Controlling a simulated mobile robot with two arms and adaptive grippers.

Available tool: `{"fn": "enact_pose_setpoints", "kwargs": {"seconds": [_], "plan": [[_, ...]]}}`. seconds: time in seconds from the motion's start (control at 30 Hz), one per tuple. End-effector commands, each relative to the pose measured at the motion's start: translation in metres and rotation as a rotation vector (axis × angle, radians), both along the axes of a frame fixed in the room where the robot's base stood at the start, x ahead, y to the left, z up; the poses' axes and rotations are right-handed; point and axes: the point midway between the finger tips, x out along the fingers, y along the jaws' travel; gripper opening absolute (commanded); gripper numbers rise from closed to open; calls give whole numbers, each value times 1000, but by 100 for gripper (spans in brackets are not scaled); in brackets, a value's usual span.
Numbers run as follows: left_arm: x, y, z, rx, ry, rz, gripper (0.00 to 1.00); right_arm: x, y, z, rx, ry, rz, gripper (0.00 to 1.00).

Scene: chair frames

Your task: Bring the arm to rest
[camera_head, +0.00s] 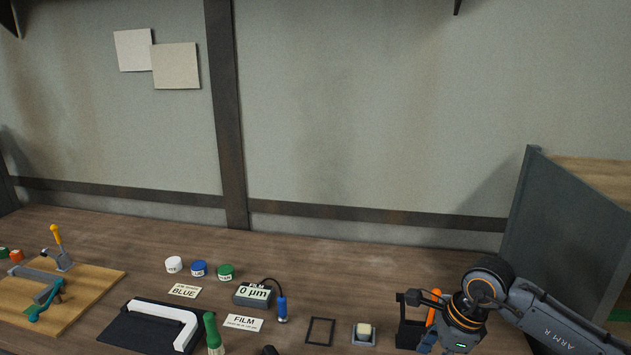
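My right arm, marked ARM R, comes in from the right edge, and my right gripper (421,321) is low over the right part of the bench. Its fingers look spread apart. An orange handle (433,308) stands between or just behind them, beside a black holder (407,334); I see no finger clearly closed on it. The gripper partly hides the holder. My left gripper is not in view.
A grey panel (558,235) stands at the right behind my arm. On the bench are a small tray (364,341), a black frame (320,331), a FILM gauge (252,294), several jars (199,268), a white chair frame (165,312) on a dark mat, and a clamp board (95,285).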

Motion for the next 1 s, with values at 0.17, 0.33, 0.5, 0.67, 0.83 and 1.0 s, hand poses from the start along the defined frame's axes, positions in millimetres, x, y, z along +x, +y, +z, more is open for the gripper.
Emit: {"fn": "enact_pose_setpoints", "kwargs": {"seconds": [0.17, 0.33, 0.5, 0.67, 0.83, 1.0], "plan": [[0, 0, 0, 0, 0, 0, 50, -26, 135, 12, 518, 11, -14, 58], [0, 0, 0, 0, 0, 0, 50, -45, 222, 78, 1067, 95, -179, 58], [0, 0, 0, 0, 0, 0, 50, -39, 237, 149, 1571, 242, -482, 58], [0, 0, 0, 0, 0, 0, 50, -13, 197, 181, 1968, 415, -891, 58], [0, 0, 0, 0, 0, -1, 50, 9, 127, 151, 2263, 614, -1454, 58], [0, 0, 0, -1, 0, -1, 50, -5, 62, 66, -2156, -720, 1952, 58]]}}
